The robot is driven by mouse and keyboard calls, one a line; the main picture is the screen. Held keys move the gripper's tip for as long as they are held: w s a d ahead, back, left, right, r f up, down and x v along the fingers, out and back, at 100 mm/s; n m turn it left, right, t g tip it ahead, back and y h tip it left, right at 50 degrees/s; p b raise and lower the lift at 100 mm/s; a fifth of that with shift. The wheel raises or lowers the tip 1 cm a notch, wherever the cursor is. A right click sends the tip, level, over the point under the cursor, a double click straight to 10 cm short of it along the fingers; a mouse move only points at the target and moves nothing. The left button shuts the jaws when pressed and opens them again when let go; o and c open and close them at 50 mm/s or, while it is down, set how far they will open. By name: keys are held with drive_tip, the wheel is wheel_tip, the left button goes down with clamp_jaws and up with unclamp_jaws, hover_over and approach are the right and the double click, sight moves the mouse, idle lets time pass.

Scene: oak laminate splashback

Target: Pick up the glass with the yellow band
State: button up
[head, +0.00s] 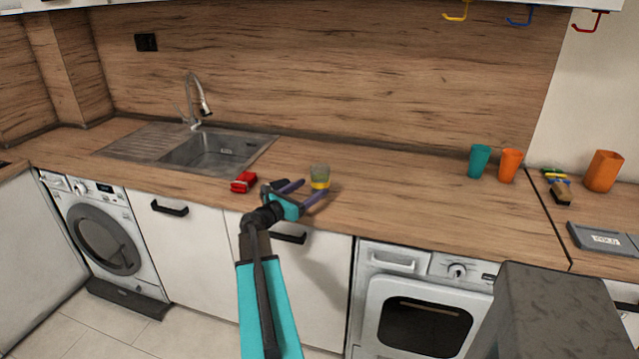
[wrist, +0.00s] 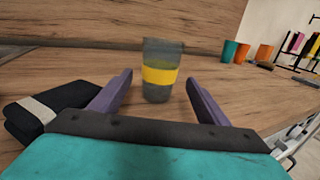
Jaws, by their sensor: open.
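The glass with the yellow band (head: 320,177) stands upright on the wooden counter, right of the sink and near the front edge. My gripper (head: 311,189) is open, its two purple fingers pointing toward the glass. In the wrist view the glass (wrist: 161,70) is clear grey with a wide yellow band, just ahead of and between the spread fingertips of my gripper (wrist: 158,84). I see no finger touching it. Its base looks to be on the counter.
Teal (head: 479,161) and orange (head: 510,165) cups stand farther right. The counter between is clear.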

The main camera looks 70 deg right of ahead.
sight(315, 187)
drive_tip(key=shift+s+d, duration=0.2)
drive_tip(key=shift+d, duration=0.35)
drive_tip(key=shift+d, duration=0.1)
drive_tip(key=shift+f+p+x, duration=0.2)
drive_tip(key=shift+p+x, duration=0.85)
drive_tip(key=shift+x, duration=1.5)
drive_tip(key=c, duration=1.2)
drive_tip(key=shift+r, duration=0.1)
drive_tip(key=shift+c, duration=0.2)
